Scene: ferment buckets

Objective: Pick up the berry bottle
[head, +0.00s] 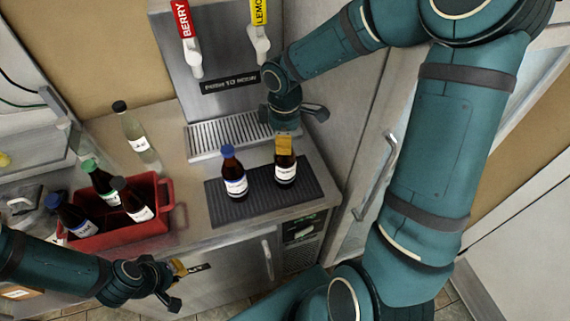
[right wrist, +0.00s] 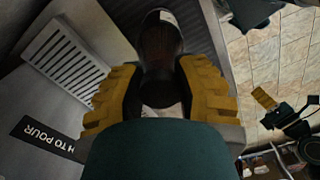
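A dark brown bottle (head: 285,172) with a white label stands upright on the dark mat, towards its right side. The label is too small to read, so I cannot tell whether it is the berry bottle. My right gripper (head: 284,146) is above it with yellow pads around its neck; the cap is hidden. In the right wrist view the dark bottle (right wrist: 160,55) sits between the two yellow pads, which look closed on it. A similar bottle with a blue cap (head: 235,173) stands to its left. My left gripper (head: 176,285) is low in front of the cabinet, open and empty.
A red crate (head: 125,236) holds several bottles with coloured caps. A clear bottle (head: 133,130) stands behind it. The dispenser has a red BERRY tap (head: 184,20), a yellow tap (head: 259,15) and a drip grate (head: 228,133) behind the mat (head: 262,200). A tall cabinet stands right.

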